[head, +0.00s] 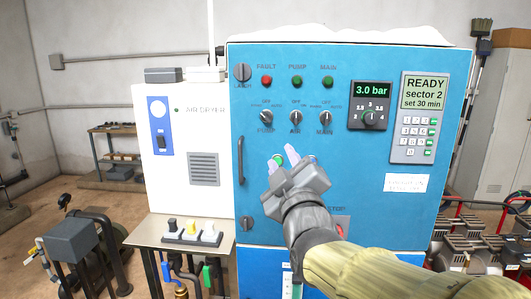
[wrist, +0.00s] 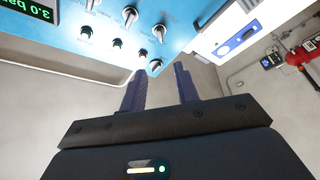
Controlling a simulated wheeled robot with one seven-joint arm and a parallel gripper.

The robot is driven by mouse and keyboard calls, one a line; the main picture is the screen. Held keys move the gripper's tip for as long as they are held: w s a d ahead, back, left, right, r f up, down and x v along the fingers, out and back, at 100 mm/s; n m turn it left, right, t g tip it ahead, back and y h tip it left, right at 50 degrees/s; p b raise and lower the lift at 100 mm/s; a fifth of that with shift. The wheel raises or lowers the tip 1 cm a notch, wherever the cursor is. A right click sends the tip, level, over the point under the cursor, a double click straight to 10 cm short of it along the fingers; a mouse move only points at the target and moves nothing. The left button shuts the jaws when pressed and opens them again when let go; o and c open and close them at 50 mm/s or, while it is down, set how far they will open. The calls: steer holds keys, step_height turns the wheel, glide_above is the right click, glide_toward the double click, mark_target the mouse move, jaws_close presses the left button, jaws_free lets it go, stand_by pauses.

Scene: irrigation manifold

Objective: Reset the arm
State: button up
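My arm reaches up in front of the blue control cabinet (head: 335,185). My gripper (head: 292,164) is in front of the cabinet's middle in the head view, below the row of three selector knobs. In the wrist view my gripper (wrist: 160,70) shows two dark fingers standing apart with nothing between them. The cabinet face shows beyond the fingertips. A green spot (head: 279,160) shows beside the fingers in the head view. My arm and gripper hide part of the lower panel.
The cabinet bears a 3.0 bar gauge (head: 371,105), a keypad panel reading READY (head: 419,118) and a door handle (head: 240,160). A white air dryer (head: 180,185) stands left. A small shelf (head: 150,231) with coloured levers is below it. Machines stand at right.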

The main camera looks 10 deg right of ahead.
steer(key=shift+s+f, duration=0.1)
stand_by(0.3)
step_height(320, 180, down, 22)
steer(key=r+m+g, duration=0.1)
steer(key=m+g, duration=0.3)
steer(key=g, duration=0.5)
steer(key=s+f+m+g, duration=0.2)
steer(key=s+f+g, duration=0.2)
steer(key=s+f, duration=0.2)
steer(key=s+f+m+g, duration=0.3)
steer(key=s+f+g, duration=0.2)
steer(key=f, duration=0.6)
steer(key=shift+s, duration=0.75)
steer(key=shift+d, duration=0.1)
